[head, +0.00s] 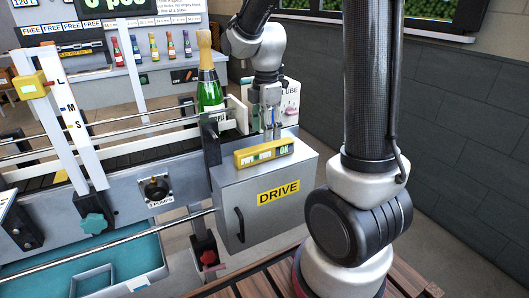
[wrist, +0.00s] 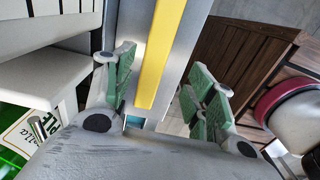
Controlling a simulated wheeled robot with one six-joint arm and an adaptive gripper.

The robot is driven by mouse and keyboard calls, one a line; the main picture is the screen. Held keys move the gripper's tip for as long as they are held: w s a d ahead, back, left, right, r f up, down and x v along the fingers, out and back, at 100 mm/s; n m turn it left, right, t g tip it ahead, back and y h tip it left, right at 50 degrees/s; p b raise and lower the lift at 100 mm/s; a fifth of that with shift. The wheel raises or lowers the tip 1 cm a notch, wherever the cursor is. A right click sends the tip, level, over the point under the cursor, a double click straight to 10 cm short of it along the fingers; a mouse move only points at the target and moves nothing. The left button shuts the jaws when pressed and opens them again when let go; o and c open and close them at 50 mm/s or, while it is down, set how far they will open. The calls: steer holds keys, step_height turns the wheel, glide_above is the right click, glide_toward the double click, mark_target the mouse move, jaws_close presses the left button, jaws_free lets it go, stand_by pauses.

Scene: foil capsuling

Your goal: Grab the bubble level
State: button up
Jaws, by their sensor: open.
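The bubble level (head: 264,151) is a yellow bar with small vials and a green patch. It lies on top of the grey DRIVE box in the head view. In the wrist view the yellow level (wrist: 161,52) runs lengthwise between the green-padded fingers. My gripper (head: 272,128) points down just behind and above the level, with its fingers apart and nothing held. In the wrist view my gripper (wrist: 165,88) is open, a finger on each side of the bar. I cannot tell whether either finger touches it.
The DRIVE box (head: 268,205) stands at the conveyor's end. A green gold-foiled bottle (head: 209,88) stands close left of my gripper, and its label shows in the wrist view (wrist: 18,135). A white LUBE box (head: 289,105) is behind. The box top around the level is mostly clear.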

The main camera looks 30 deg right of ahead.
mark_target(265, 145)
steer(key=f, duration=0.7)
steer(key=shift+w+d+f, duration=0.15)
steer(key=shift+w+f, duration=0.2)
steer(key=shift+w, duration=0.05)
jaws_close()
